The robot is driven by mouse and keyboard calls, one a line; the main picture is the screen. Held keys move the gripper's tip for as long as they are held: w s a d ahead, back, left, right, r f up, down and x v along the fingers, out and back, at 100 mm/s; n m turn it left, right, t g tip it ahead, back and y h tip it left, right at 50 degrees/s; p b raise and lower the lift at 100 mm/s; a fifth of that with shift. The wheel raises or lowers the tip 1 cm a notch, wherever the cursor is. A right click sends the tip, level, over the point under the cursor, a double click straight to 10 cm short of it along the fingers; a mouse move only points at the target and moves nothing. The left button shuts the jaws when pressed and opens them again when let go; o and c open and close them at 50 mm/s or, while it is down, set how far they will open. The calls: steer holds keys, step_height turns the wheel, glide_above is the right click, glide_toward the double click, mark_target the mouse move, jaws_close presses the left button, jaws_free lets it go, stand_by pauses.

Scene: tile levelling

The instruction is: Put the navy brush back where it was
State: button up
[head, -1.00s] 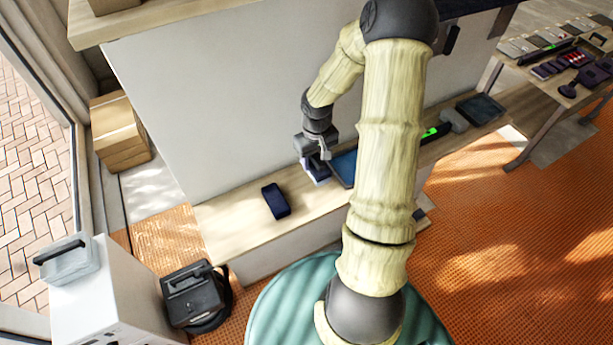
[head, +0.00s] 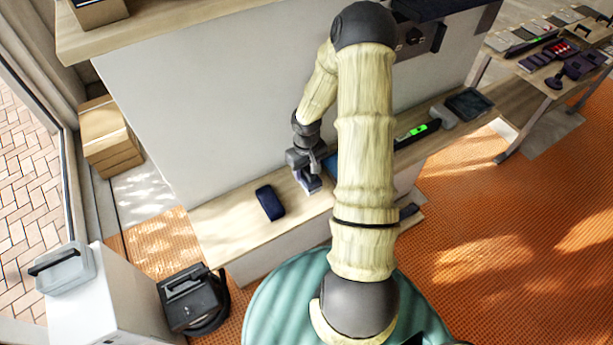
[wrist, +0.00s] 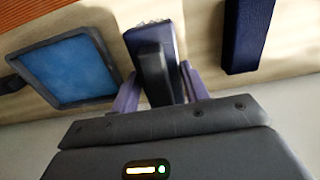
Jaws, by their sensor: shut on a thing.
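The navy brush (wrist: 150,38) is in my gripper, with a dark grip and a pale bristle edge showing in the wrist view. My gripper (wrist: 158,80) is shut on it; in the head view the gripper (head: 305,165) points down over the wooden shelf, close to the wall panel. The brush (head: 310,184) shows there just below the fingers, at or just above the shelf surface; I cannot tell whether it touches.
A navy block (head: 269,202) lies on the shelf left of the brush; it also shows in the wrist view (wrist: 248,32). A blue-faced tray (wrist: 70,70) lies on the other side, mostly behind my arm in the head view. The shelf's left end (head: 215,222) is bare.

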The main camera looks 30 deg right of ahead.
mark_target(307, 177)
steer(key=shift+f+p, duration=0.5)
steer(key=shift+f, duration=1.55)
steer(key=o, duration=0.9)
steer(key=shift+r, duration=0.1)
step_height(307, 177, up, 12)
steer(key=shift+f+b, duration=0.1)
steer(key=shift+b, duration=0.9)
